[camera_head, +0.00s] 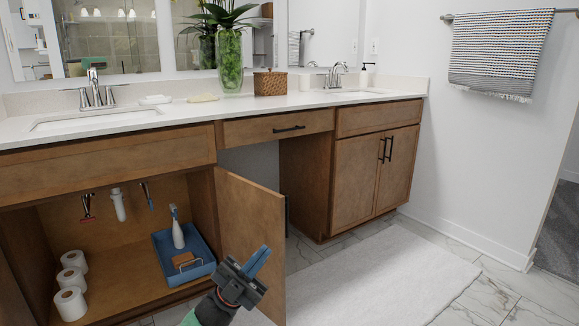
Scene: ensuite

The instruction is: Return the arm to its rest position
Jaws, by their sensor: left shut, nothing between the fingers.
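My left gripper (256,262) shows in the lower middle of the head view, with its blue fingertips together and nothing between them. It points up and to the right, in front of the open cabinet door (251,233). I cannot tell whether it touches the door. The left arm comes in from the bottom edge. My right gripper is not in the picture.
The left sink cabinet stands open. Inside are several toilet rolls (70,304) and a blue tray (205,268) with a white spray bottle (177,236) and a brown item. A white rug (390,275) covers the floor at right. The counter (245,105) runs above.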

